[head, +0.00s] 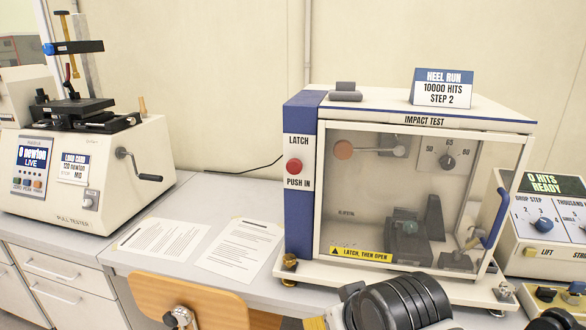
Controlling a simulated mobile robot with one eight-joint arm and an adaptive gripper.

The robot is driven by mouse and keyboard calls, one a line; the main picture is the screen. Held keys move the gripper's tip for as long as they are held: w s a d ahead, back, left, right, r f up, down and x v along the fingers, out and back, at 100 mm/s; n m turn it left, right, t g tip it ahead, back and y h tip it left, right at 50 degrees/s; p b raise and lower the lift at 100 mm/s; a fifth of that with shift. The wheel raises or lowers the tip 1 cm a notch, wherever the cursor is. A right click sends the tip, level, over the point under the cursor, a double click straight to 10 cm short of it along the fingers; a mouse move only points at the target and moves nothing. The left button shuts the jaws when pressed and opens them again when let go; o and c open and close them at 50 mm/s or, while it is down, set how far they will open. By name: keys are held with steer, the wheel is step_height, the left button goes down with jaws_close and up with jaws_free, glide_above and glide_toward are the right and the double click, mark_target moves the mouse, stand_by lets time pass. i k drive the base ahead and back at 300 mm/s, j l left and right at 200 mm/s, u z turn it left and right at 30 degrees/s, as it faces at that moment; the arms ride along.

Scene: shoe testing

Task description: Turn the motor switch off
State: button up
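No switch with a readable "motor" label shows. The white pull tester (120,185) stands on the bench at the left. A small switch plate (90,200) is low on its front, right of the lit display (32,168) reading "0 newton LIVE". The lettering and the position of this switch are too small to tell. A control box (544,240) at the right edge reads "0 HITS READY" and carries blue knobs; it is cut off by the frame. My gripper does not show; only dark, ribbed parts of my arm appear at the bottom.
The impact test cabinet (410,112) stands at centre right, its clear door closed and a red latch button (294,166) at its left. A black crank (148,177) sticks out from the tester. Two printed sheets lie between them. A wooden chair back (188,300) stands in front.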

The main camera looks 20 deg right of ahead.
mark_target(547, 294)
steer(key=z, duration=2.25)
